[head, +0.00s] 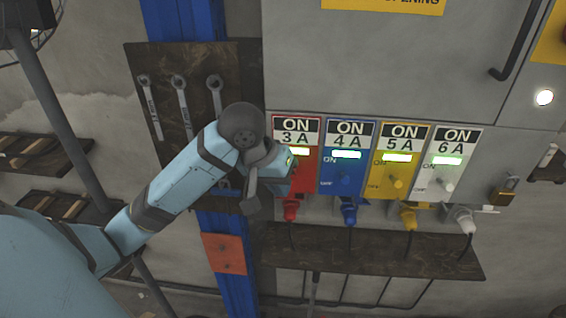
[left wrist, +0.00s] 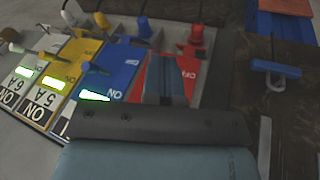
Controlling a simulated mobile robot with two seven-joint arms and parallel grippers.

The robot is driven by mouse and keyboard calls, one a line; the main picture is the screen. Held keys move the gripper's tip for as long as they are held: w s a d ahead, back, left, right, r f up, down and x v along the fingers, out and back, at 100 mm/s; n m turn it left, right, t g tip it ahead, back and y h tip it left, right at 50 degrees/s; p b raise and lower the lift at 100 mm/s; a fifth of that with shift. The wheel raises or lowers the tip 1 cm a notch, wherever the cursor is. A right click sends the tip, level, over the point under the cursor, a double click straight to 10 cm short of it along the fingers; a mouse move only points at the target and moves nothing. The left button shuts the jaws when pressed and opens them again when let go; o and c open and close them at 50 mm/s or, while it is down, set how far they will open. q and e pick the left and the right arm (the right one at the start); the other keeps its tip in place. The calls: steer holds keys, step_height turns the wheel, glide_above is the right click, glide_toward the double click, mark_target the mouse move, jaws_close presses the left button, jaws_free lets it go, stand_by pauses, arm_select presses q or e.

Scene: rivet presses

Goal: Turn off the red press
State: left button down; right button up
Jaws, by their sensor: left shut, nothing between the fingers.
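The red press's control panel (head: 309,165), labelled "ON 3 A", is at the left end of a row of panels in the head view. Its yellow-green light is lit. My left gripper (head: 284,172) is shut and empty in front of its lower left part, hiding its switch. In the left wrist view, the shut fingers (left wrist: 166,78) lie over the red panel (left wrist: 189,68), beside the "OFF" lettering. I cannot tell whether they touch the switch. A red plug (head: 290,210) with a cable sits below the panel. My right gripper is not in view.
Blue (head: 341,172), yellow (head: 393,175) and white (head: 446,177) panels stand close to the right, with lit lights and protruding switches. Wrenches (head: 181,100) hang on a board at left. A padlock (head: 504,192) hangs at right. A dark ledge (head: 380,255) runs below.

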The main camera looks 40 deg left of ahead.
arm_select(q)
steer(key=w+a+r+n, duration=0.1)
steer(key=a+r, duration=0.3)
steer(key=r, duration=0.7)
steer(key=shift+a+r+n+y, duration=0.15)
steer(key=shift+a+n+y, duration=0.15)
steer(key=shift+n, duration=0.6)
steer(key=shift+w, duration=0.15)
steer(key=x, duration=1)
